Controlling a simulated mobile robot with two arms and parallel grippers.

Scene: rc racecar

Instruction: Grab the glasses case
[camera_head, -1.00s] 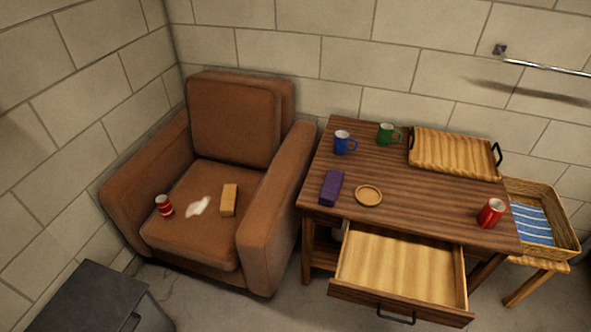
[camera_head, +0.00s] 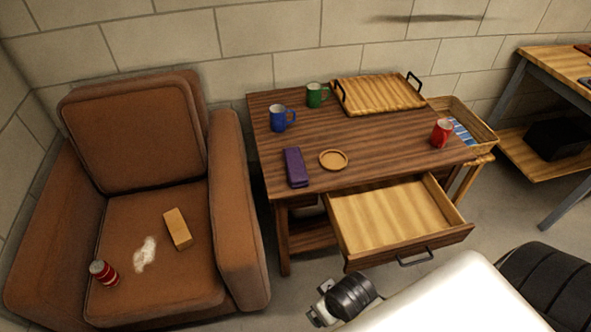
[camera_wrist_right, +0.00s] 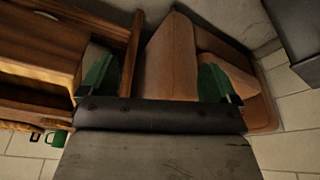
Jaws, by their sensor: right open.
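A purple case (camera_head: 295,167), which looks like the glasses case, lies on the wooden table (camera_head: 382,150) near its front left corner, beside a small round tan dish (camera_head: 333,160). Part of my arm shows at the bottom of the head view, apart from the table and the case. In the right wrist view my right gripper (camera_wrist_right: 156,80) is open, its two green-tipped fingers wide apart with nothing between them. The purple case cannot be made out in that view. My left gripper is not in view.
The drawer (camera_head: 385,215) stands open below the table's front edge. A blue mug (camera_head: 279,119), green mug (camera_head: 316,95), red mug (camera_head: 441,133) and tray (camera_head: 378,94) stand on the table. The armchair (camera_head: 150,290) at left holds a tan block (camera_head: 178,229) and red can (camera_head: 104,272).

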